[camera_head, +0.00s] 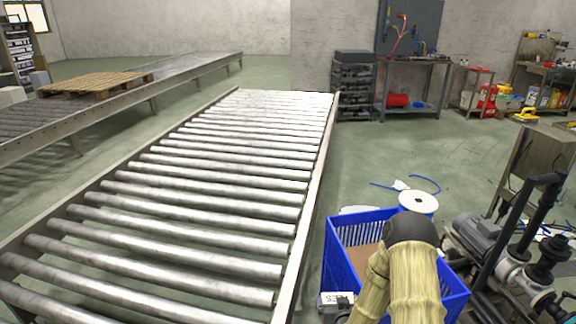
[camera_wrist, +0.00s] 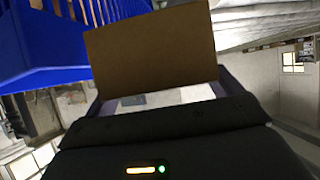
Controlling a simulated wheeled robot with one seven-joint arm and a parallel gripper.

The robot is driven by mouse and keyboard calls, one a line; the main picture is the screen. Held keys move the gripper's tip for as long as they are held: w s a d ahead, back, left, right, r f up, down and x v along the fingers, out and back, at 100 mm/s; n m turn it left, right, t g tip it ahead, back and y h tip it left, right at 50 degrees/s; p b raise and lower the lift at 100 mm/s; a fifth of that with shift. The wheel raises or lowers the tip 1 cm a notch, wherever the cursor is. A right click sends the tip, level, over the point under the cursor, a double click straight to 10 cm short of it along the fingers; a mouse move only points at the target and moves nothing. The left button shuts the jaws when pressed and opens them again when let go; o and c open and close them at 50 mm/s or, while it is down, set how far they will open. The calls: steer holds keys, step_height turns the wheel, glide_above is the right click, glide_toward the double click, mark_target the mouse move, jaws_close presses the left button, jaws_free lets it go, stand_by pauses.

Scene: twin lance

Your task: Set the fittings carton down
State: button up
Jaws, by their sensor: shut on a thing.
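The fittings carton (camera_wrist: 152,52) is a plain brown box between the two fingers of my gripper (camera_wrist: 165,86) in the wrist view. My gripper is shut on it. A brown face, apparently the same carton (camera_head: 368,262), shows within the outline of the blue crate (camera_head: 345,240) in the head view, left of my dark wrist. My arm hides the rest of it and my fingers there. The blue crate wall also shows beside the carton in the wrist view (camera_wrist: 40,50). I cannot tell whether the carton touches the crate or its floor.
A long roller conveyor (camera_head: 195,185) runs left of the crate, its rollers bare. A white reel (camera_head: 418,201) is at the crate's far side. A pump with a grey motor (camera_head: 478,232) stands close on the right. Green floor beyond the crate is mostly open.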

step_height(320, 180, up, 18)
steer(key=s+p, duration=0.2)
steer(key=p, duration=1.3)
steer(key=shift+s+r, duration=0.2)
steer(key=shift+s, duration=0.2)
steer(key=shift+f, duration=0.1)
steer(key=s+f, duration=0.6)
steer(key=f, duration=0.6)
steer(key=shift+s+f, duration=0.15)
steer(key=shift+f, duration=0.1)
steer(key=shift+d, duration=0.1)
